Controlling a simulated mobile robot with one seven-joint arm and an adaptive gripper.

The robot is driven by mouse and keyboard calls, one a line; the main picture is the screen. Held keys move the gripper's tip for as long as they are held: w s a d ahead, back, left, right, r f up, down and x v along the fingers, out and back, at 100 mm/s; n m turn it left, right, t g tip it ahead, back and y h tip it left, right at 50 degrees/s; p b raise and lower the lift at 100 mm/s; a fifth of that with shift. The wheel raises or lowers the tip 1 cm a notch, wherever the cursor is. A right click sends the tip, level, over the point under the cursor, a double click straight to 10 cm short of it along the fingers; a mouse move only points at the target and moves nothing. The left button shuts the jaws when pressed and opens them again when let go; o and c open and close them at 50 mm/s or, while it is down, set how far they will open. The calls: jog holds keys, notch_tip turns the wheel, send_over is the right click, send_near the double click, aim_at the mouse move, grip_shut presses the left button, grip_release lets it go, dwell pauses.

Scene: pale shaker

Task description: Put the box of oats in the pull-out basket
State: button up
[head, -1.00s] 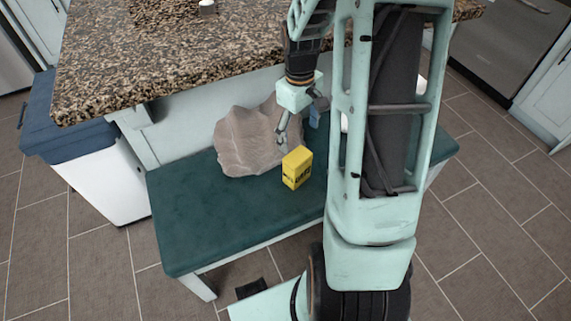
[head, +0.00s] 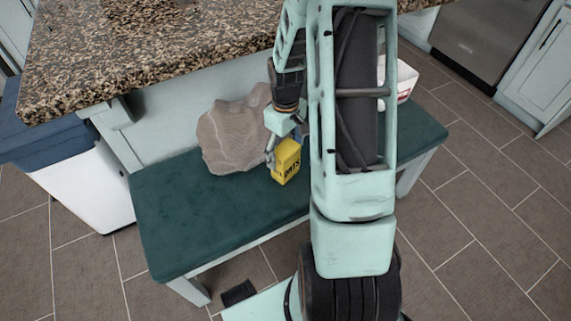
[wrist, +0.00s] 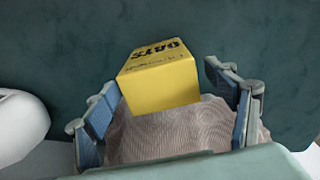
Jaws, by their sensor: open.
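The yellow box of oats (head: 287,163) stands on the dark green bench cushion, in front of a beige pillow. In the wrist view the box (wrist: 160,82) shows dark lettering on its face and sits between and just beyond my fingertips, with a gap visible at the right finger. My gripper (wrist: 163,88) is open, its blue-padded fingers spread to either side. In the head view my gripper (head: 283,143) is at the box's upper end, one finger beside its left side. The other finger is partly hidden. I cannot make out a pull-out basket in either view.
The beige pillow (head: 232,137) is close behind and left of the box. The green bench (head: 205,220) is clear at its left. A white container (head: 406,80) stands at the right behind my arm. A granite counter (head: 130,60) overhangs the back.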

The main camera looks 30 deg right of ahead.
jog(key=shift+f, duration=0.15)
jog(key=shift+c, duration=0.3)
jog(key=c, duration=1.2)
